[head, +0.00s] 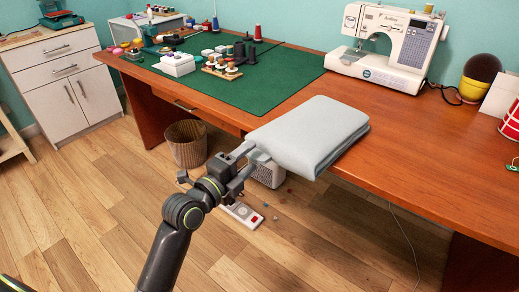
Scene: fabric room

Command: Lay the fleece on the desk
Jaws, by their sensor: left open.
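The fleece (312,132) is a folded, pale grey pad. It lies across the front edge of the brown wooden desk (420,140), partly over the top and partly overhanging the front. My left gripper (250,162) is open at the fleece's near left end, in front of the desk edge. Its fingers are close to the fleece; I cannot tell whether they touch it. My right gripper is not in view.
A green mat (235,92) with spools and boxes covers the desk's left part. A white sewing machine (385,48) stands at the back. Bare desk lies right of the fleece. A wastebasket (186,146) and a power strip (241,214) are on the floor.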

